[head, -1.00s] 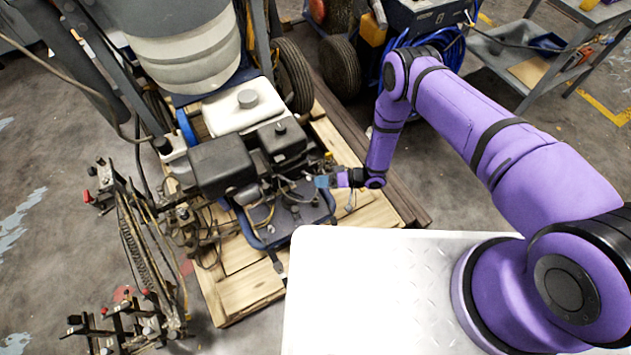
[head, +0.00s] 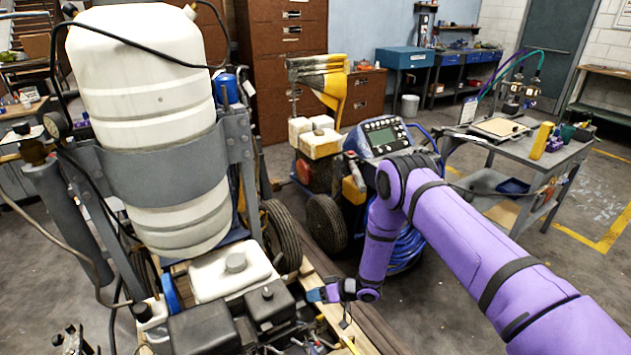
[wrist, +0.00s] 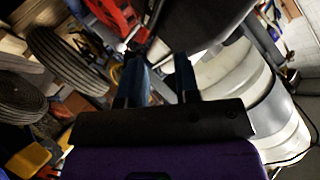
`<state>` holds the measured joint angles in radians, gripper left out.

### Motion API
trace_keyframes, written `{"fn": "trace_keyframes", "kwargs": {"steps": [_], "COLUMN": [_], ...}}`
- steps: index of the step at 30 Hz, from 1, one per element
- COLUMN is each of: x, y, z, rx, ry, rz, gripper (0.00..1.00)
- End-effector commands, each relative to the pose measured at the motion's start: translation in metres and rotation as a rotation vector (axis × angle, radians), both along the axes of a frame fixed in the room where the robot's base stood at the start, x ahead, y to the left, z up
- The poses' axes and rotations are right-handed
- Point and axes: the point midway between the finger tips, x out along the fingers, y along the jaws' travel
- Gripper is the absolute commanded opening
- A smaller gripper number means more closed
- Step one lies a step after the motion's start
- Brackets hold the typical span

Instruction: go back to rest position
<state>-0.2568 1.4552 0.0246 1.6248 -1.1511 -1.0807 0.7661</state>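My gripper (head: 318,294) is at the end of my purple arm, held at the right side of the line striper's engine (head: 228,318). In the wrist view, the two blue fingers of my gripper (wrist: 160,78) stand apart with a gap between them, and I see nothing held there. The line striper's large white tank (head: 145,130) rises at the left of the head view. It also shows at the right of the wrist view (wrist: 235,85). The lower part of the striper is cut off by the frame edge.
A blue-and-grey machine with a keypad panel (head: 383,137) and a coiled blue hose stands behind my arm. A grey cart (head: 535,150) with tools is at the right. Brown drawer cabinets (head: 285,75) stand at the back. Open floor lies at the right.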

Motion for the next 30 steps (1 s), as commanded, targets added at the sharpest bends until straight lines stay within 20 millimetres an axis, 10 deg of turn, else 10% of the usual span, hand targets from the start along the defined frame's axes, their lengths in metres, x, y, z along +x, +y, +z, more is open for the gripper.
{"fn": "trace_keyframes", "kwargs": {"steps": [15, 30], "x": [0.116, 0.12], "y": [-0.062, -0.152], "z": [0.201, 0.393], "rx": [-0.323, -0.59], "ry": [-0.24, -0.313], "rz": [-0.248, -0.495], "gripper": [0.3, 0.3]}}
